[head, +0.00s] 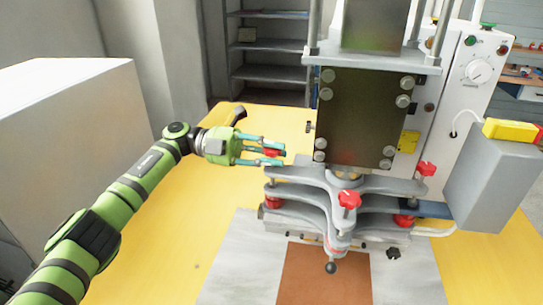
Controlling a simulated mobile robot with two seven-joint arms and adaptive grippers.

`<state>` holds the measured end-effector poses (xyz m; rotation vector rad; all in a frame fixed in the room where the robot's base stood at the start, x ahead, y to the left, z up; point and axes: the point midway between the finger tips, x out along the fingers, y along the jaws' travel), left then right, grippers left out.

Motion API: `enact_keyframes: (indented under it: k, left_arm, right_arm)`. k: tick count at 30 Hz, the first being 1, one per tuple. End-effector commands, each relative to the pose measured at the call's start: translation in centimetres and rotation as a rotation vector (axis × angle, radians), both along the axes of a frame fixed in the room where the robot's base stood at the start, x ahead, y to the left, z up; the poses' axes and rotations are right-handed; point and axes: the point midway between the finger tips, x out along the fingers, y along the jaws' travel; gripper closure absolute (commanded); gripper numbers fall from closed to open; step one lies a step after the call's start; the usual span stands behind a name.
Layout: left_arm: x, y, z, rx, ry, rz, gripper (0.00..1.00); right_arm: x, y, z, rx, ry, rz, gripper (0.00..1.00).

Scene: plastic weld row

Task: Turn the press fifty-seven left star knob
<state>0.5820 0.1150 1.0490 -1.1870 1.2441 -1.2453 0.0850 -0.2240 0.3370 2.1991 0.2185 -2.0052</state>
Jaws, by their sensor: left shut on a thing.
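The press (368,110) stands on the yellow table, with a dark plate and grey three-armed castings at its lower part. My left gripper (274,156) reaches in from the left and is shut on the red left star knob (272,152), at the left end of the upper casting. The fingers cover much of the knob. Another red star knob (348,200) sits at the front, and one (427,169) at the right. My right gripper is not in view.
A grey box (492,185) with a yellow top part stands right of the press. A large white block (70,150) fills the left side. The yellow table (185,235) is clear in front of my left arm. A brown mat (325,275) lies before the press.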

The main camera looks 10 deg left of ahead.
Motion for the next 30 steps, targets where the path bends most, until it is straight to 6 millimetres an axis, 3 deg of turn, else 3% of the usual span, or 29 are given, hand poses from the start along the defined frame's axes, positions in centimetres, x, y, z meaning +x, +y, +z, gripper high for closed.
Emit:
enact_keyframes:
  k: [5, 6, 8, 20, 23, 30]
  left_arm:
    - [0.0, -0.1, 0.0, 0.001, 0.000, -0.001, 1.00]
    - [0.0, -0.1, 0.0, 0.001, 0.000, -0.001, 0.72]
    - [0.0, -0.1, 0.0, 0.001, 0.000, -0.001, 0.51]
    - [0.1, 0.4, 0.0, 0.001, 0.000, 0.002, 0.51]
    - [0.2, 1.5, 0.0, 0.002, 0.001, 0.004, 0.51]
    - [0.4, 6.7, 0.1, 0.001, 0.001, 0.005, 0.51]
  right_arm:
    - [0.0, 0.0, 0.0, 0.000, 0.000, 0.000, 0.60]
    - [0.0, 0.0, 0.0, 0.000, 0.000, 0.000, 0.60]
    - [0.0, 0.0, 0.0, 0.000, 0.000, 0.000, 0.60]
    - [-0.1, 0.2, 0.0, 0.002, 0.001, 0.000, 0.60]
    - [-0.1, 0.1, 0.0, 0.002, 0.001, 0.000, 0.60]
    - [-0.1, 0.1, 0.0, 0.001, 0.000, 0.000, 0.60]
